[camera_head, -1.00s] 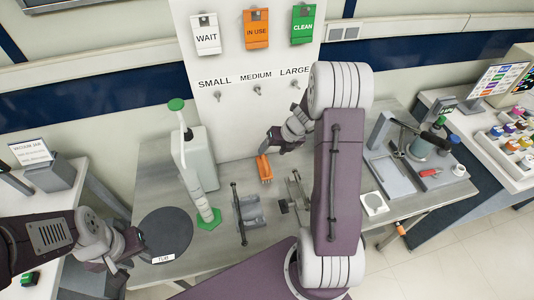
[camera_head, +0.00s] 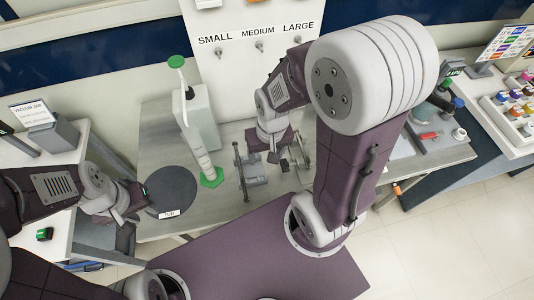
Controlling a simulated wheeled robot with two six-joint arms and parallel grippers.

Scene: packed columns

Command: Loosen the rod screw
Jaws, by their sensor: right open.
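I cannot make out a rod screw at this size. A grey metal fixture (camera_head: 257,181) with dark upright rods stands on the steel bench. My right gripper (camera_head: 276,155) points down just above or beside the fixture's right part; it is open, and I cannot tell whether it touches. My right arm crosses in front of the bench's right side. My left gripper (camera_head: 143,196) is at the left, by the edge of the round dark disc (camera_head: 172,188); its jaws are too small to read.
Small, medium and large hooks are on the white panel (camera_head: 255,70). A tray with a red-handled tool (camera_head: 428,136) is at right.

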